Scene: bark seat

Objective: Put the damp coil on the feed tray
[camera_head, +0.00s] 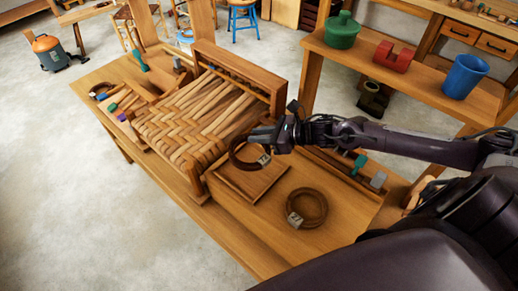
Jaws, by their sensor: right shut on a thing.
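My right gripper (267,136) is shut on a dark brown coil (236,155), which has a small pale grey tag. The held coil hangs tilted over a flat square wooden tray (250,187), which seems to be the feed tray; I cannot tell whether the coil touches it. A second brown coil (322,208) with a grey tag lies flat on the bench, just right of the tray. I cannot tell by looks which coil is damp. My left gripper is not in view.
A woven bark seat frame (180,128) stands left of the tray. Another coil (97,90) lies at the bench's far left. A rack with small tools (358,164) runs behind the second coil. A shelf holds a green pot (342,32), red block (393,58) and blue cup (464,77).

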